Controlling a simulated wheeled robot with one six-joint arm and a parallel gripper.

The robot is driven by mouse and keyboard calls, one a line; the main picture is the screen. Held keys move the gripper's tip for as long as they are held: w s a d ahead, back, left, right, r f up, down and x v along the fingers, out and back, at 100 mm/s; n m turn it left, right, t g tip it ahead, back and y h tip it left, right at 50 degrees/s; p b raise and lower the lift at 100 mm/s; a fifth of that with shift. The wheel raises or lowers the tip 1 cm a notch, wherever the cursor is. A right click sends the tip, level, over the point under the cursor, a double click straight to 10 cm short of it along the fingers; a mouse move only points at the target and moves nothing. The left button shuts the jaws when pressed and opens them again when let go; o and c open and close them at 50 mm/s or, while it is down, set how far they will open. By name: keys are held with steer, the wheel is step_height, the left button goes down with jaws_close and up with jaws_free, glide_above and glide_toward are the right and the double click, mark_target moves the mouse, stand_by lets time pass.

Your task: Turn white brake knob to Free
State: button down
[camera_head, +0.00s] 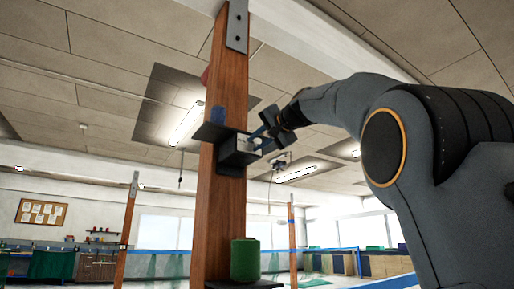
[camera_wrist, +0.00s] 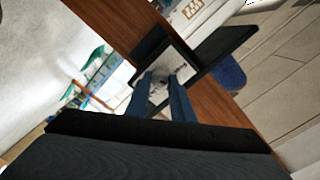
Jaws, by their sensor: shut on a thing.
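A dark box (camera_head: 238,152) with a pale face is mounted on the wooden post, and my gripper (camera_head: 257,140) reaches it from the right. In the wrist view the box shows as a dark frame around a pale plate (camera_wrist: 181,66). The white brake knob (camera_wrist: 159,84) is a small pale shape in front of that plate, between the two blue fingers of my gripper (camera_wrist: 160,92). My gripper is shut on the knob. The fingers hide much of it, and I cannot read its pointing direction or any Free marking.
The wooden post (camera_head: 225,80) rises through the view. A blue spool (camera_head: 217,114) stands on a dark shelf (camera_head: 208,133) beside the box; it also shows in the wrist view (camera_wrist: 230,74). A green spool (camera_head: 245,260) stands on a lower shelf.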

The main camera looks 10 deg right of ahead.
steer(key=n+b, duration=0.2)
steer(key=n, duration=0.4)
steer(key=shift+f, duration=0.1)
stand_by(0.5)
steer(key=c, duration=1.5)
jaws_free()
steer(key=shift+c, duration=0.2)
steer(key=shift+b, duration=0.3)
steer(key=b+v, duration=0.2)
steer(key=v, duration=0.5)
steer(key=shift+s+b, duration=0.35)
steer(key=shift+d, duration=0.1)
